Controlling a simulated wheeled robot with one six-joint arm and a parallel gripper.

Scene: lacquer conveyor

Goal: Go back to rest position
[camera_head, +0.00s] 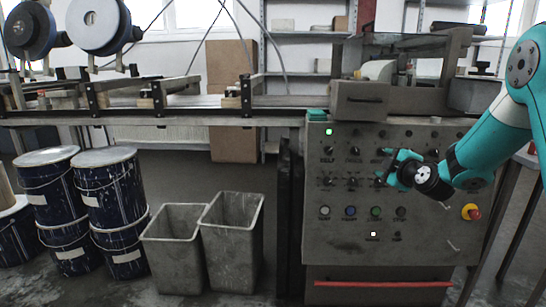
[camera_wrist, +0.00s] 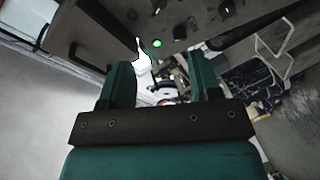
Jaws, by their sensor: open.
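My gripper (camera_head: 391,167) is in front of the middle of the grey control panel (camera_head: 340,230) in the head view. The teal arm reaches in from the right edge. In the wrist view, the two teal fingers of my gripper (camera_wrist: 162,85) stand apart with nothing between them. The panel also shows in the wrist view, along the top (camera_wrist: 100,25). A lit green light (camera_head: 329,132) is at the panel's upper left. The gripper hides some of the panel's knobs, and I cannot tell whether it touches the panel.
Two grey bins (camera_head: 230,245) stand on the floor left of the panel. Stacked dark blue drums (camera_head: 110,195) stand farther left. The conveyor (camera_head: 200,101) runs along the back. A red knob (camera_head: 471,212) sits at the panel's right. Floor in front of the bins is partly clear.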

